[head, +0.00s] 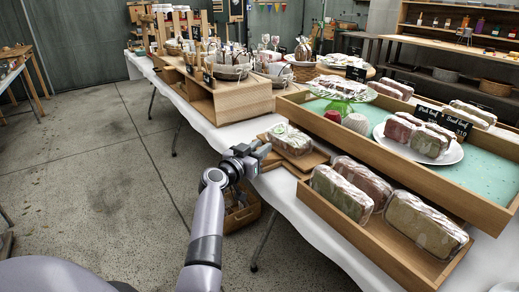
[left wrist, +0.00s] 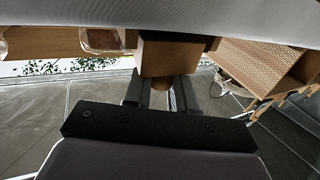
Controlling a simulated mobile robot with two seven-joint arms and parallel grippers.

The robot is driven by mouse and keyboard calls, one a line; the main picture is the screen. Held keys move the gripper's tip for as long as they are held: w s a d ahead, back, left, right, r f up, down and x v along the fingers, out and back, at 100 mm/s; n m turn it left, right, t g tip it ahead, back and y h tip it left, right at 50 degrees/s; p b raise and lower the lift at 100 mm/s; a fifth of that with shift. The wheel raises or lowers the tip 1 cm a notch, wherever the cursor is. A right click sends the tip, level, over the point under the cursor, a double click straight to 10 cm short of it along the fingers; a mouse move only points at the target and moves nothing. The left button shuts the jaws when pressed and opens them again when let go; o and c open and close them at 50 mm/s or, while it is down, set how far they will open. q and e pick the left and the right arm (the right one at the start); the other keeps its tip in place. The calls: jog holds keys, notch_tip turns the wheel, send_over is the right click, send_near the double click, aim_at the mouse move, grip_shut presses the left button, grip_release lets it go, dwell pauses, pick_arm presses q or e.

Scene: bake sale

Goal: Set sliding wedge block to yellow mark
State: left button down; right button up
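My left gripper (head: 256,152) is above the floor at the front edge of the white-covered table, just left of some stacked wooden boards (head: 298,158). In the left wrist view its two dark fingers (left wrist: 160,92) stand apart, with a narrow gap between them. A plain wooden block-like piece (left wrist: 172,52) shows just beyond the fingertips. I cannot tell whether it is the wedge block or part of a stand, or whether the fingers touch it. I cannot make out a yellow mark in either view. My right gripper is not in view.
A wooden tray (head: 345,222) with wrapped loaves stands at the right, beside a green-lined display (head: 480,178). A wooden stand (head: 240,98) with bowls is farther back. A wooden crate (head: 243,216) is low beside the table. The concrete floor (head: 100,160) at left is mostly clear.

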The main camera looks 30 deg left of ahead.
pick_arm(q)
jog(key=shift+w+d+f+b, duration=0.1)
jog(key=shift+w+d+b, duration=0.05)
jog(key=shift+w+b, duration=0.3)
jog(key=shift+w+d+b, duration=0.15)
jog(key=shift+w+b, duration=0.15)
jog(key=shift+b, duration=0.05)
jog(key=shift+w+d, duration=0.1)
jog(key=shift+w, duration=0.15)
jog(key=c, duration=1)
grip_release()
jog(key=shift+c, duration=0.2)
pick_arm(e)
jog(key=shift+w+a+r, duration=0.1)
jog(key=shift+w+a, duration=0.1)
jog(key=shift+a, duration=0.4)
